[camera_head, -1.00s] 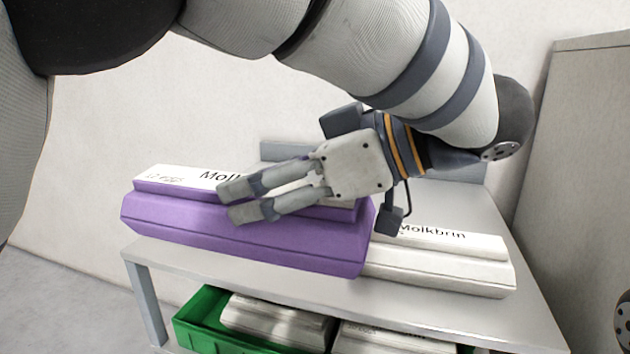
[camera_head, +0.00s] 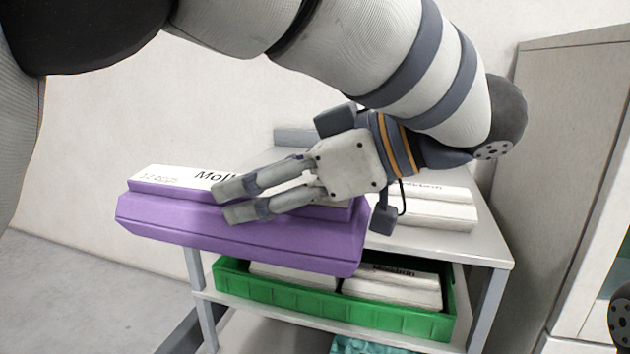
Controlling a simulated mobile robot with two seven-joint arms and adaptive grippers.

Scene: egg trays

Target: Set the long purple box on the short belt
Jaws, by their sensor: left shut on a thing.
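The long purple box (camera_head: 240,234) has a white label on top with dark lettering. My left gripper (camera_head: 222,203) is shut on it, with its fingers lying across the box's top. The box is held in the air in front of the shelf unit, level and apart from the shelf below. The gripper's far fingers and the back of the box are hidden. No belt shows in this view. My right gripper is not in view; only a small dark round part shows at the right edge.
A grey shelf unit (camera_head: 465,245) stands behind the purple box. A white egg box (camera_head: 437,212) lies on its top. A green crate (camera_head: 375,317) with white boxes sits on the shelf below. A tall grey cabinet (camera_head: 545,150) is at the right, and open floor lies at the lower left.

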